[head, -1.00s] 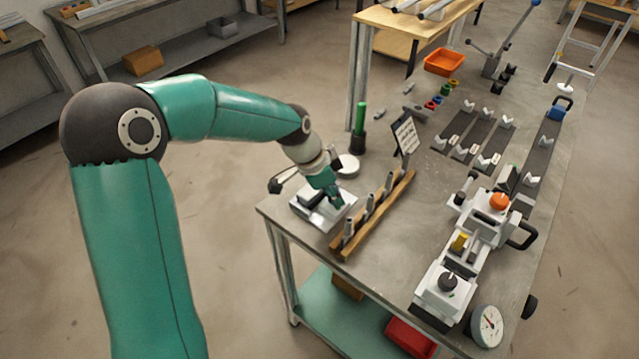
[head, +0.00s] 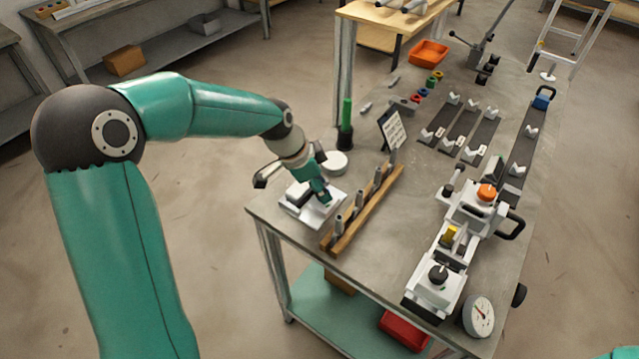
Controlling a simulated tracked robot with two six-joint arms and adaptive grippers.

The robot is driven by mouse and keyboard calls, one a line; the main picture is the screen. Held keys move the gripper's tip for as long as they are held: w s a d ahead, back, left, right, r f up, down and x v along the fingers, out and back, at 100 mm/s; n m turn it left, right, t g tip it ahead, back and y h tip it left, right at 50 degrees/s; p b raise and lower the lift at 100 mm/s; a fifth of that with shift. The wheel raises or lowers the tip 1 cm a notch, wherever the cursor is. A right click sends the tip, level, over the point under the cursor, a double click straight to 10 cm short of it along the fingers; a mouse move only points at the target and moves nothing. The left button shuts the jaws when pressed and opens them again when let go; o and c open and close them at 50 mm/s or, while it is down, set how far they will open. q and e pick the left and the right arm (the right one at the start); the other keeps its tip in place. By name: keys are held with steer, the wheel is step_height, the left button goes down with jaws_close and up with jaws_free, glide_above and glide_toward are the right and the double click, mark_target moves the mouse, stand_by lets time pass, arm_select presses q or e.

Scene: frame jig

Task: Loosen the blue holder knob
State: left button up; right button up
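A blue block with a dark loop on top (head: 543,98) sits at the far end of the long dark rail, at the upper right. It is the largest blue part in view; a separate knob on it is too small to make out. My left gripper (head: 323,198) points down at a white and grey device (head: 304,212) near the table's left corner, far from the blue block. Its fingers are small and dark, and I cannot tell whether they touch the device or how wide they stand. My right gripper is out of view.
A wooden rack with upright pegs (head: 338,240) stands close right of my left gripper. A white fixture with an orange knob (head: 486,192) and a dial gauge (head: 479,316) fill the near right. A green-topped tool (head: 346,118) stands behind. Bare tabletop (head: 408,203) lies between rack and fixture.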

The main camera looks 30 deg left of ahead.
arm_select(q)
steer(key=shift+s+a+r, duration=0.1)
steer(key=shift+a+r, duration=0.3)
steer(key=shift+r, duration=0.1)
steer(key=shift+p+v, duration=0.6)
steer(key=shift+v, duration=0.3)
steer(key=w+a+p+v, duration=0.1)
steer(key=p+v, duration=0.5)
steer(key=v, duration=0.9)
steer(key=shift+w+r+p, duration=0.25)
steer(key=shift+r+p, duration=0.15)
steer(key=shift+a, duration=0.1)
steer(key=v, duration=1.1)
steer(key=shift+r, duration=0.4)
steer(key=shift+a, duration=0.1)
